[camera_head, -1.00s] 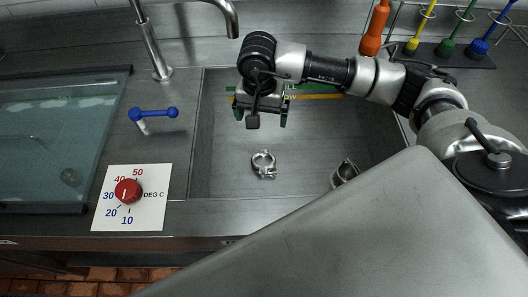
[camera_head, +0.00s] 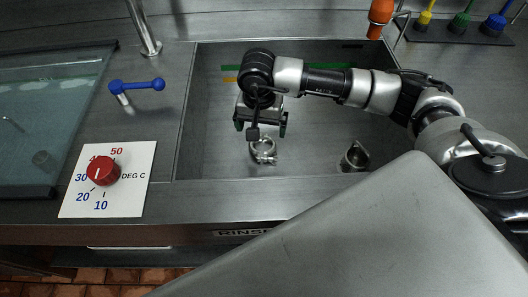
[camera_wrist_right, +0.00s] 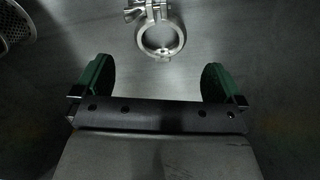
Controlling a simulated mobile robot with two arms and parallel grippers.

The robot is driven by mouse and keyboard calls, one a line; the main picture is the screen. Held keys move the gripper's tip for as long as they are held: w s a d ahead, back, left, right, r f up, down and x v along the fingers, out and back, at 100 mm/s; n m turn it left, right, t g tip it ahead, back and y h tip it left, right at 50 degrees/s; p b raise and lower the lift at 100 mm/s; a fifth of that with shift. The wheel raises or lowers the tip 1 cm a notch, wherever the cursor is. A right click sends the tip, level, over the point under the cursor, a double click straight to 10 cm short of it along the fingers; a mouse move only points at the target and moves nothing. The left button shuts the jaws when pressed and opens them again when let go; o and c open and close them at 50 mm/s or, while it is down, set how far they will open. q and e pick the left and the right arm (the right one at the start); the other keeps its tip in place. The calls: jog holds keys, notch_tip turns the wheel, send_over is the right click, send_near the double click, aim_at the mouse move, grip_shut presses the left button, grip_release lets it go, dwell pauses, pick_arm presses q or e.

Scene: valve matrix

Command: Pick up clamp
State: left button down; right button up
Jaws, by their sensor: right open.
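A silver ring-shaped clamp (camera_head: 263,151) lies on the floor of the sink (camera_head: 310,165). In the right wrist view the clamp (camera_wrist_right: 160,32) is near the top middle, its ring toward the gripper and its bolt part at the top edge. My right gripper (camera_head: 261,128) is above the clamp and hides part of it in the head view. In the right wrist view the gripper (camera_wrist_right: 157,80) is open, its two green fingers wide apart with nothing between them. The clamp lies beyond the fingertips. My left gripper does not show.
A second metal fitting (camera_head: 354,157) lies in the sink to the right. A blue tap handle (camera_head: 137,86) and a red temperature knob (camera_head: 103,171) are left of the sink. The faucet (camera_head: 149,35) and coloured brushes (camera_head: 459,28) stand behind.

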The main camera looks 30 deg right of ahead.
aim_at(262, 143)
notch_tip(262, 143, down, 3)
jog(key=shift+f, duration=0.1)
jog(key=shift+w+d+f, duration=0.15)
jog(key=shift+f, duration=1.15)
jog(key=shift+w+d+f, duration=0.15)
jog(key=shift+f, duration=1.1)
jog(key=c, duration=0.9)
